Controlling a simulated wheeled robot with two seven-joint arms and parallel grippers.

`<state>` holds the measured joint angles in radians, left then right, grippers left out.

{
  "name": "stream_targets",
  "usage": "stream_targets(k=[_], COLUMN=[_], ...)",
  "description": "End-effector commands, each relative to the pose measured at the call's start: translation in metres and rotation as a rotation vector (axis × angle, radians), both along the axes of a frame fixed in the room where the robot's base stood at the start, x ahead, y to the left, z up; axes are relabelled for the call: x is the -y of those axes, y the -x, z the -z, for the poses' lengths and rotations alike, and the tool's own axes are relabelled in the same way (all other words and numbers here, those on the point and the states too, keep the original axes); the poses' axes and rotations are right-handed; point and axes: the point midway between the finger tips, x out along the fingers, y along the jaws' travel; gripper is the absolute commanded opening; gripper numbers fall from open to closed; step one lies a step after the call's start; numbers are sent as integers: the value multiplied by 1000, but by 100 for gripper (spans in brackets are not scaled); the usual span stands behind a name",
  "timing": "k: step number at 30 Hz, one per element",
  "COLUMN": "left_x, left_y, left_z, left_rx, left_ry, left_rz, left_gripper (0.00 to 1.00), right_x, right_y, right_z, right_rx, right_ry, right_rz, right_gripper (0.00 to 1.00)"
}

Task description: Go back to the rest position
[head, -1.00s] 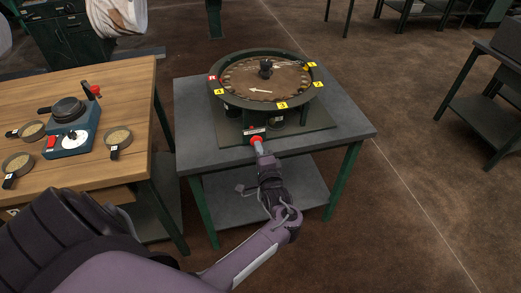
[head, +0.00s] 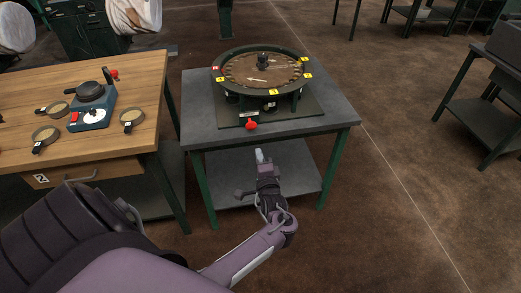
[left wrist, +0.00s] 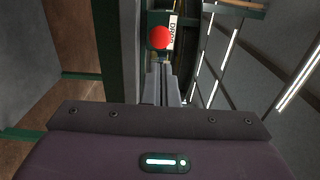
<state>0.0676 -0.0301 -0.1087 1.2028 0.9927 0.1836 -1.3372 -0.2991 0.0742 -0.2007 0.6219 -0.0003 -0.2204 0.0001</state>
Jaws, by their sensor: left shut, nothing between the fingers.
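My left gripper (head: 260,155) is shut and empty in the head view, in front of the grey table's front edge and below the red button (head: 251,125). A clear gap separates its fingertips from the button. In the left wrist view the closed fingers (left wrist: 163,80) point toward the red button (left wrist: 160,38), which sits beside a white label. The round turntable (head: 262,72) with yellow numbered tags stands on the grey table (head: 200,118). My right gripper does not show.
A wooden table (head: 40,85) stands at the left with a blue device (head: 92,105) and several small pans. Its drawer (head: 85,172) is at the front. Another dark table (head: 490,105) stands at the right. The brown floor (head: 400,210) between is clear.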

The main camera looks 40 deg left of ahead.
Motion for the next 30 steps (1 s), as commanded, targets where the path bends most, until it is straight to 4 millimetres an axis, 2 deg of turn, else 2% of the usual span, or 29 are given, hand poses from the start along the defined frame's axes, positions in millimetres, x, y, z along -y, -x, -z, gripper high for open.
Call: stream_targets(k=[3,10,14,17,19,21,23,24,26,27,29,30], left_x=[0,0,5,18,30,44,57,65,77,84,95,102], left_y=[0,0,3,12,25,46,69,87,115,137,171,195], left_z=[0,0,21,66,111,159,197,222,256,278,307,325], left_rx=[0,-1,-14,-44,-78,-121,-162,-192,-238,-269,-317,-351], left_ry=[0,1,44,153,270,405,520,597,709,781,886,953], left_rz=[0,1,33,95,143,178,193,192,183,169,138,111], left_gripper=[0,0,0,0,0,0,0,0,0,0,0,0], right_x=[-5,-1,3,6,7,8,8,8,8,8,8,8], right_y=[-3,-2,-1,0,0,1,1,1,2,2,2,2], right_z=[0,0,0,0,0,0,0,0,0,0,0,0], right_rx=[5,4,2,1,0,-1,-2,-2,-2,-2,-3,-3], right_ry=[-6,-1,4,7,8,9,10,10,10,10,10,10], right_rz=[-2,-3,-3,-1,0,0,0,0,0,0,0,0], right_gripper=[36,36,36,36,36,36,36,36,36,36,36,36])
